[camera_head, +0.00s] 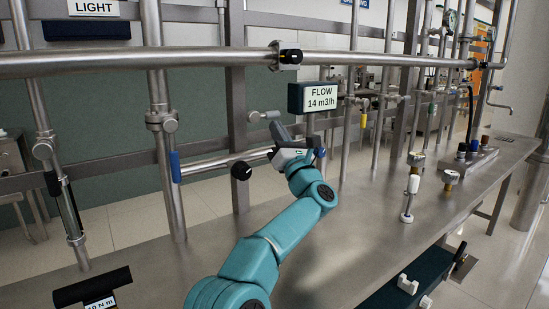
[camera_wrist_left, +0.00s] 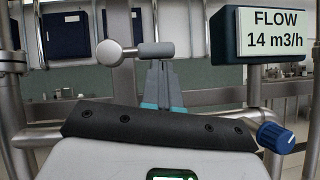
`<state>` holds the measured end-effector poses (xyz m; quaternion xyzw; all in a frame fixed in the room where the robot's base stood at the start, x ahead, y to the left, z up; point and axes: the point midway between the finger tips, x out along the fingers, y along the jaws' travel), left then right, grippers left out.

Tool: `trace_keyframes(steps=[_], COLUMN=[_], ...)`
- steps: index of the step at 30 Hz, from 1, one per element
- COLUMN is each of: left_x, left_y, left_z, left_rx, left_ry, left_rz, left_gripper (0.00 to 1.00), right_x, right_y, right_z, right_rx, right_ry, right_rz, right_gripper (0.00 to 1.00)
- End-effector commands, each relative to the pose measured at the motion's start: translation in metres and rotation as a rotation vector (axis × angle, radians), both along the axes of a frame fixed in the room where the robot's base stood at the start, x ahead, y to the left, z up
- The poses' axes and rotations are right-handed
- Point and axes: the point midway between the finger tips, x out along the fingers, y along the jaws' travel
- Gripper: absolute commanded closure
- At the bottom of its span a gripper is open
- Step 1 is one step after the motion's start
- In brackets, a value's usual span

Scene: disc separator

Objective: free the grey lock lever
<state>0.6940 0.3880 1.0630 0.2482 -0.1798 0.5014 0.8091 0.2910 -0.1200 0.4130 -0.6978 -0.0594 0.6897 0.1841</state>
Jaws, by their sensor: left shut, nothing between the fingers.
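The grey lock lever (camera_head: 271,115) shows in the head view as a short grey bar with a round metal knob at its left, left of the flow display. In the left wrist view the lever (camera_wrist_left: 157,49) lies level, its silver knob (camera_wrist_left: 109,53) to the left. My left gripper (camera_head: 276,125) is shut and empty, its fingers pointing up at the lever. In the left wrist view the fingertips (camera_wrist_left: 160,64) sit just below the grey bar. I cannot tell whether they touch it. My right gripper is not in view.
The flow display (camera_head: 311,97) reads 14 m3/h, close right of the gripper. A blue knob (camera_wrist_left: 276,138) is at the right in the wrist view. Steel pipes surround the area. The bench (camera_head: 370,235) is mostly clear.

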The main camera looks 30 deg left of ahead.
Motion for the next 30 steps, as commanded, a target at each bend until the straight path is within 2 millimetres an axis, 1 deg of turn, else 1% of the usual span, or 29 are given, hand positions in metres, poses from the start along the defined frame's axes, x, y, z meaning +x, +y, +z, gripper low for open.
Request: trace_keyframes(steps=[1, 5, 9, 15, 18, 21, 24, 30], left_x=[-0.002, -0.012, -0.026, -0.048, -0.057, -0.064, -0.068, -0.071], left_y=[-0.004, -0.019, -0.043, -0.080, -0.095, -0.106, -0.113, -0.116], left_z=[-0.005, -0.019, -0.035, -0.060, -0.071, -0.079, -0.083, -0.085], left_rx=[0.001, 0.001, 0.002, 0.003, 0.002, 0.001, 0.002, 0.002], left_ry=[0.000, 0.000, 0.001, -0.001, -0.002, -0.001, -0.002, -0.004], left_rz=[-0.002, -0.003, -0.004, -0.003, -0.003, -0.002, 0.000, 0.001], left_gripper=[1.00, 1.00, 1.00, 1.00, 1.00, 1.00, 1.00, 1.00], right_x=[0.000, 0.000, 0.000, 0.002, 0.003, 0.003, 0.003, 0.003], right_y=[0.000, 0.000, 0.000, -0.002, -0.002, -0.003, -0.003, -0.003], right_z=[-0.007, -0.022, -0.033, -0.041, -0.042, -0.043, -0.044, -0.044], right_rx=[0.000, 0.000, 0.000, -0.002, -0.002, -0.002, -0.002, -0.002], right_ry=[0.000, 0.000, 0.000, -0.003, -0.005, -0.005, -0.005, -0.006], right_rz=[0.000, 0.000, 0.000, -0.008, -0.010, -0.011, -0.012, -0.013], right_gripper=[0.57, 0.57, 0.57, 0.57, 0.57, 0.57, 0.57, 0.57])
